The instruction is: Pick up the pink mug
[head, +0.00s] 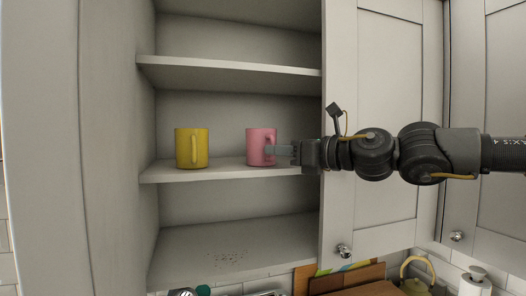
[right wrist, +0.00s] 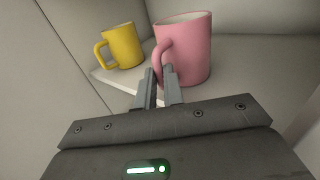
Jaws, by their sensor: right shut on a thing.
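The pink mug (head: 259,147) stands upright on the middle shelf of the open cabinet. My right gripper (head: 276,151) reaches in from the right at the height of the mug. It is shut on the mug's handle, as the right wrist view shows, with the fingertips (right wrist: 163,74) at the handle of the pink mug (right wrist: 190,46). In the head view the fingers hide part of the handle. My left gripper is not in view.
A yellow mug (head: 191,148) stands left of the pink one on the same shelf (head: 222,166). An upper shelf (head: 230,72) is above. The cabinet door (head: 375,215) is behind my right arm. Boards (head: 345,279) and a kettle (head: 416,283) are below right.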

